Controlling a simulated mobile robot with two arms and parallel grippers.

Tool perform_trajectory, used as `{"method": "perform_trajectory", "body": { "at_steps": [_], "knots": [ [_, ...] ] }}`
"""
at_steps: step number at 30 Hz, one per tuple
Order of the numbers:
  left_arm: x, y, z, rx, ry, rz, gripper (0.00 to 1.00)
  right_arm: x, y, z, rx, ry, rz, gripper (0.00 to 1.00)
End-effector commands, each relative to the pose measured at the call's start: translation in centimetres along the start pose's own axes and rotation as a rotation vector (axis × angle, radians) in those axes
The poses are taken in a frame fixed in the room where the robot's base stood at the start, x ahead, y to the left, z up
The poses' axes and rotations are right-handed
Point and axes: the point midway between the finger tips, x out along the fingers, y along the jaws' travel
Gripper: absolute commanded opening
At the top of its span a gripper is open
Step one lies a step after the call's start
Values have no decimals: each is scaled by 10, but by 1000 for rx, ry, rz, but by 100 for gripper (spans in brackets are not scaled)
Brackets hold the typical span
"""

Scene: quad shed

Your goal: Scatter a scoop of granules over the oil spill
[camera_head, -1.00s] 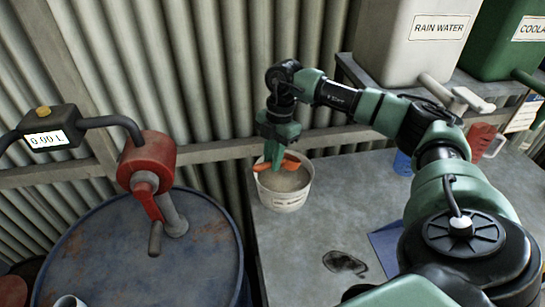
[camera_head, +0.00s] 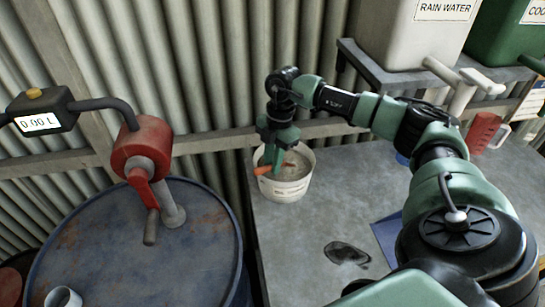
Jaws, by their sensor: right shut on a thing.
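A white bucket (camera_head: 286,187) of grey granules (camera_head: 296,163) stands at the back left corner of the grey bench. My right gripper (camera_head: 275,162) points down over the bucket, shut on an orange scoop (camera_head: 268,170). The scoop reaches into the bucket at the granules; its bowl is partly hidden, so I cannot tell how full it is. The dark oil spill (camera_head: 346,253) lies on the bench top, in front and to the right of the bucket. My left gripper is not in view.
A blue drum (camera_head: 150,255) with a red hand pump (camera_head: 142,150) stands left of the bench (camera_head: 300,235). A blue sheet (camera_head: 388,236) lies right of the spill. A red jug (camera_head: 482,132) stands at the back right, below the rain water tank (camera_head: 415,40).

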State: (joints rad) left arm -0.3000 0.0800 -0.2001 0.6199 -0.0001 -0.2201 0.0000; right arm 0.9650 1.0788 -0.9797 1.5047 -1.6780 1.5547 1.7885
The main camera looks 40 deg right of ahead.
Motion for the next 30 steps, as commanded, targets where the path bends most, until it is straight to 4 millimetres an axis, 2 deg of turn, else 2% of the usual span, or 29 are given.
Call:
{"method": "perform_trajectory", "body": {
  "at_steps": [17,30],
  "knots": [
    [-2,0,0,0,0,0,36,-2,0,0,0,0,1,0],
    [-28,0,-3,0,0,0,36,-36,0,-6,0,0,1,0]
  ]
}}
